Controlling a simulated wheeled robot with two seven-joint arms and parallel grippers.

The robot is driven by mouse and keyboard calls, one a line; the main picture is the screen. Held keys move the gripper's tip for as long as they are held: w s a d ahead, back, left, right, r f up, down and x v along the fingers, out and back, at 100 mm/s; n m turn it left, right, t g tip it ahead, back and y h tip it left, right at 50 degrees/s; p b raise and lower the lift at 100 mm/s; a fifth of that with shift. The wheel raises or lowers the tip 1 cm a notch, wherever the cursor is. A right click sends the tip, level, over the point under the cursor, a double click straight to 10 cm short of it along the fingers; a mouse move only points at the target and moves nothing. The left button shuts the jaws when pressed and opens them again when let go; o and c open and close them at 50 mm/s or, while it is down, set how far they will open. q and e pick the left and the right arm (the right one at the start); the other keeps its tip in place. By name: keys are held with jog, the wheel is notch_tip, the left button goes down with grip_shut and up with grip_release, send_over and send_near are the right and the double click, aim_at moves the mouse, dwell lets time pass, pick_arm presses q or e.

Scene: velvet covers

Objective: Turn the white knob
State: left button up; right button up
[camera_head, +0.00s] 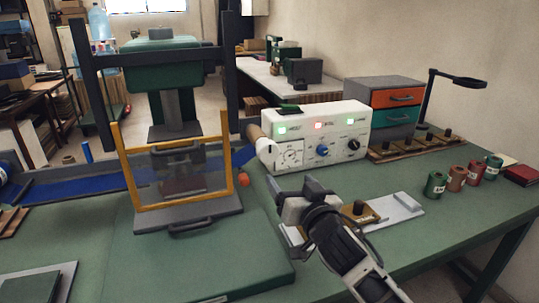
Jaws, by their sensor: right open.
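The white control box (318,128) stands on the green table, right of the press. Its front has a pale, white-looking dial knob (290,156) at the left, a blue knob (322,150) in the middle and a black knob (353,144) at the right. My right gripper (291,184) is open and empty, in front of and below the box's left part, apart from the knobs as far as I can tell. My left gripper is out of view.
A press with a yellow-framed guard (129,178) stands at left. Drawers (386,98) stand behind the box. Several spools, including a green one (435,184), stand at right.

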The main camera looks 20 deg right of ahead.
aim_at(270, 154)
jog(key=w, duration=1.5)
jog(key=shift+a+p, duration=0.3)
jog(key=shift+p, duration=0.05)
jog(key=c, duration=1)
